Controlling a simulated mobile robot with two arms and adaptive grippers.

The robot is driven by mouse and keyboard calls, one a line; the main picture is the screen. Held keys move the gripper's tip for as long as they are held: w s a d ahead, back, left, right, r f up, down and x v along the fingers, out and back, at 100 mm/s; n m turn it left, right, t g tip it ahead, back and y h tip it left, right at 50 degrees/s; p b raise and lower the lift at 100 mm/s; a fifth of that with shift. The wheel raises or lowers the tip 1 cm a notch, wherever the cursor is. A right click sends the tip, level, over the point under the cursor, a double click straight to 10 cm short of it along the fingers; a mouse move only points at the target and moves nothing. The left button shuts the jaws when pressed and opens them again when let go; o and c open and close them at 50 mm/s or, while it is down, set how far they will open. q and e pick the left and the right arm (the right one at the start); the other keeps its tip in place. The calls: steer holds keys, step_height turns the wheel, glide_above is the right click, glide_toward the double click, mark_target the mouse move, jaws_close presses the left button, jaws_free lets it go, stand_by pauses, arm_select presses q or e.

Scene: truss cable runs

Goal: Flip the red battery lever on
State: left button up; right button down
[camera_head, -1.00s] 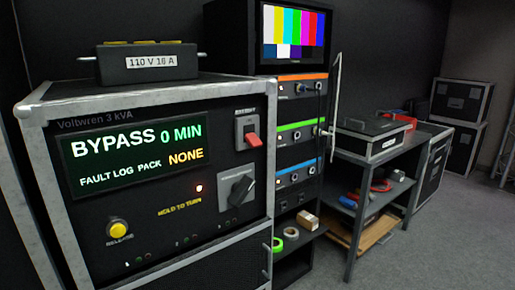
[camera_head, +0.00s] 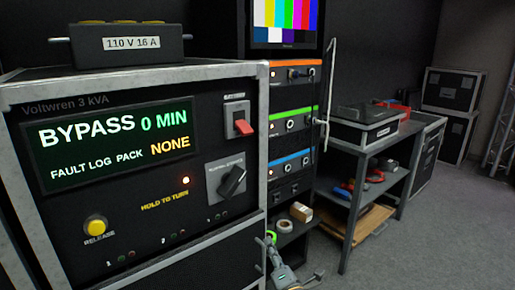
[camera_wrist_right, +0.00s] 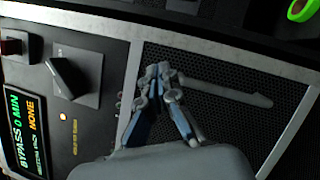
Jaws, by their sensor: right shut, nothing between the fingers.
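The red battery lever (camera_head: 244,127) sits in a grey plate at the upper right of the Voltwren unit's front panel (camera_head: 120,215). Its red handle juts outward and slightly down. In the right wrist view the lever (camera_wrist_right: 11,46) is at the far left edge, partly cut off. My right gripper (camera_head: 283,270) shows at the bottom of the head view, low and right of the panel. In the wrist view this gripper (camera_wrist_right: 163,78) is shut and empty, in front of the perforated lower panel and apart from the lever. My left gripper is not in view.
A black rotary knob (camera_head: 232,181) is below the lever, and a yellow release button (camera_head: 95,226) is at lower left. The display (camera_head: 115,145) reads BYPASS 0 MIN, PACK NONE. An equipment rack (camera_head: 292,125) and a workbench (camera_head: 372,145) stand to the right. Grey floor is open beyond.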

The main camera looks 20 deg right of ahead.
mark_target(244, 128)
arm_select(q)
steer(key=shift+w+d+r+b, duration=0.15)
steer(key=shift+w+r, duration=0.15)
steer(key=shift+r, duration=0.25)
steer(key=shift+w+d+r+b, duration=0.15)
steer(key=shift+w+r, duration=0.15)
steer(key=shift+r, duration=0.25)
arm_select(e)
step_height(244, 128, up, 19)
steer(key=a+n+t+y, duration=0.2)
steer(key=n+t+y, duration=0.2)
steer(key=n+y, duration=0.5)
steer(key=n, duration=0.7)
steer(key=shift+a+r+n+t, duration=0.15)
steer(key=shift+a+n+t, duration=0.15)
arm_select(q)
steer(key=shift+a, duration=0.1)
